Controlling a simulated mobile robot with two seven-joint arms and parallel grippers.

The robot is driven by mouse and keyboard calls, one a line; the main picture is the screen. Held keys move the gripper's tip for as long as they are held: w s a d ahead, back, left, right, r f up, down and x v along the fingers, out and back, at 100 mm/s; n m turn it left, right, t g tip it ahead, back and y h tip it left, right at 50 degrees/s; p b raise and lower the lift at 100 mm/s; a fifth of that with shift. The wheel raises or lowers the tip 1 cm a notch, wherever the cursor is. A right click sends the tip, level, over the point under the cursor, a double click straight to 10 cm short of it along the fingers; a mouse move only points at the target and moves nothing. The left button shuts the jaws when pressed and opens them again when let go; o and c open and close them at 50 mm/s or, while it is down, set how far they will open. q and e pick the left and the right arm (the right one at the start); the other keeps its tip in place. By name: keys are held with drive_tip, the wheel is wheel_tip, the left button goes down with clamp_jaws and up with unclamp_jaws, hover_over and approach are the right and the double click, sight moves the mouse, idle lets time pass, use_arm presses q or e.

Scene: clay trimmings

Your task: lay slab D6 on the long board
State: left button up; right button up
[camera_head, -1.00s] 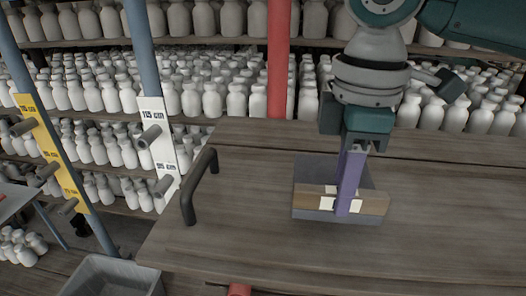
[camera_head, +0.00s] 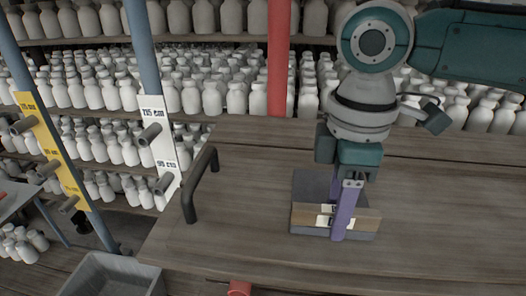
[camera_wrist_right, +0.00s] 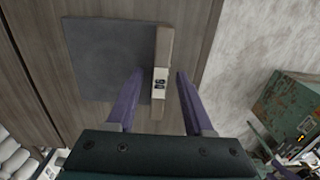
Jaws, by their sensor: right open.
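A square dark grey slab (camera_head: 313,186) with a light wooden bar (camera_head: 365,222) along one edge lies on the wide wooden planked surface (camera_head: 450,215); I take this surface for the long board. White labels sit on the bar. The slab (camera_wrist_right: 105,60) and bar (camera_wrist_right: 162,48) also show in the right wrist view; the dark marks on the label are too small to read surely. My right gripper (camera_head: 339,236) is open, its purple fingers (camera_wrist_right: 159,78) on either side of the bar. I cannot tell whether they touch it. My left gripper is out of view.
A black handle (camera_head: 196,188) stands up at the surface's left end. A grey bin (camera_head: 110,272) is below left, and a red cylinder end (camera_head: 239,289) shows at the front edge. Shelves of white bottles (camera_head: 185,97) and a red post (camera_head: 279,65) stand behind. The surface is clear right of the slab.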

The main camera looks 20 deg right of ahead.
wheel_tip(320, 180, up, 12)
drive_tip(key=b, duration=0.2)
drive_tip(key=s+a+f+m+t+y, duration=0.25)
drive_tip(key=s+a+f, duration=0.45)
drive_tip(key=a+f, duration=0.35)
drive_tip(key=s+d+f+m+t+h, duration=0.1)
drive_tip(key=s+d+f+m+h, duration=0.1)
drive_tip(key=s+d+f+m, duration=0.2)
drive_tip(key=s+d+m, duration=0.3)
drive_tip(key=s, duration=0.2)
drive_tip(key=shift+d+f, duration=0.2)
drive_tip(key=shift+s+m, duration=0.1)
drive_tip(key=shift+m, duration=0.15)
